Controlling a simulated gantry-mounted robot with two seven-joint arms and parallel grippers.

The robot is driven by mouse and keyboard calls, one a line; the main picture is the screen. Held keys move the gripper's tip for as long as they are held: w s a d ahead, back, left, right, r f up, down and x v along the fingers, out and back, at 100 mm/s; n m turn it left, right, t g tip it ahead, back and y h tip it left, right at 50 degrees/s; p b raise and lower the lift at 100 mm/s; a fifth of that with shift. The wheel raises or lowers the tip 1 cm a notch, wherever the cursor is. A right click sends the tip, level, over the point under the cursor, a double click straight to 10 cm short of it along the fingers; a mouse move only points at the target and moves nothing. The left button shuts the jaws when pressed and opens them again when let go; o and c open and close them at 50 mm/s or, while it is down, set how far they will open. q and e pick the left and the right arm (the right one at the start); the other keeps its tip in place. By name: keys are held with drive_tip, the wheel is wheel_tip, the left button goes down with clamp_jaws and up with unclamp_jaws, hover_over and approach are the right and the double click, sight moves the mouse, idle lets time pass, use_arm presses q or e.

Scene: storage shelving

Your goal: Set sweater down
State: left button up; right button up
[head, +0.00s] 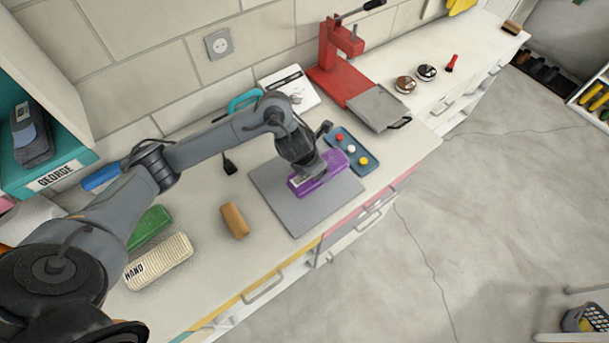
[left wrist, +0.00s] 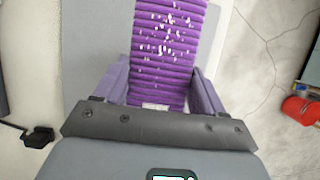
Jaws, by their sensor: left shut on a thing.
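The purple folded sweater (head: 335,160) is over the grey board (head: 272,190) on the counter. In the left wrist view the sweater (left wrist: 170,50) shows ribbed purple layers with white flecks. My left gripper (head: 308,173) reaches down from above and is shut on the sweater, with one finger on each side of it in the left wrist view (left wrist: 161,88). I cannot tell whether the sweater's underside touches the board. My right gripper is not in view.
A blue tray (head: 367,160) with coloured round pieces lies beside the sweater. A tan block (head: 234,220), a green brush (head: 150,226) and a cream ribbed item (head: 160,262) lie to the left. A red press (head: 330,62) stands behind. The board's front-left part is bare.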

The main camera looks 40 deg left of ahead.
use_arm(q)
drive_tip(key=a, duration=0.1)
drive_tip(key=a+f, duration=0.1)
drive_tip(key=s+a+f, duration=0.1)
drive_tip(key=a, duration=0.1)
drive_tip(key=shift+f, duration=0.2)
wheel_tip(320, 180, down, 4)
drive_tip(key=shift+r, duration=0.2)
drive_tip(key=shift+f, duration=0.15)
drive_tip(key=shift+f, duration=0.15)
drive_tip(key=o, duration=1.2)
drive_tip(key=shift+o, duration=0.2)
